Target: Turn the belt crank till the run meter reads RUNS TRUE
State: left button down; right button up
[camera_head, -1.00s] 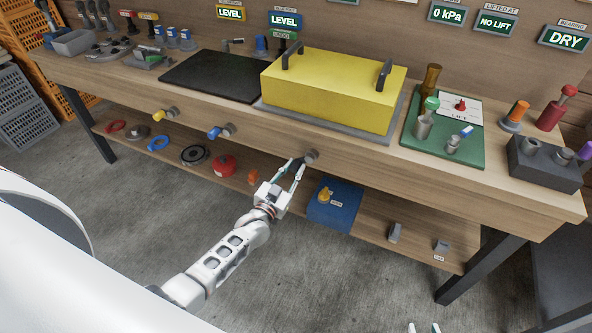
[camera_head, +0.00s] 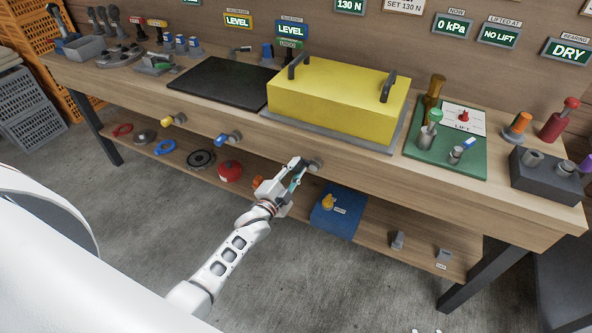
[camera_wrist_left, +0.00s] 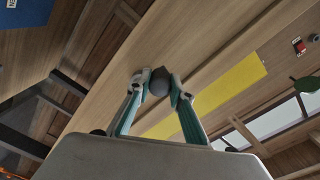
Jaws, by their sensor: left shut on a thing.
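My left gripper (camera_head: 298,174) is at the bench's front face, below the yellow box. It is shut on a dark rounded knob, probably the belt crank's handle (camera_wrist_left: 160,82), seen between both fingertips in the left wrist view. A grey round mount (camera_head: 316,165) shows on the bench front just beside the fingertips. My fingers hide most of the crank in the head view. No sign reading RUNS TRUE shows, and I cannot tell which display is the run meter. Two small pale tips at the bottom edge are probably my right gripper (camera_head: 426,331).
The yellow box (camera_head: 340,103) stands on the bench above. Yellow (camera_head: 174,119) and blue (camera_head: 228,138) handles stick out of the bench front to the left. The floor in front is clear.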

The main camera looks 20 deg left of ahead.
pick_arm(q)
jog(key=shift+d+r+m, duration=0.1)
jog(key=shift+r+m, duration=0.25)
jog(key=shift+m, duration=0.15)
jog(key=c, duration=1.8)
grip_release()
jog(key=shift+s+f, duration=0.15)
jog(key=shift+s, duration=0.3)
jog(key=s, duration=1.1)
jog(key=shift+a+r, duration=0.2)
jog(key=shift+a, duration=0.2)
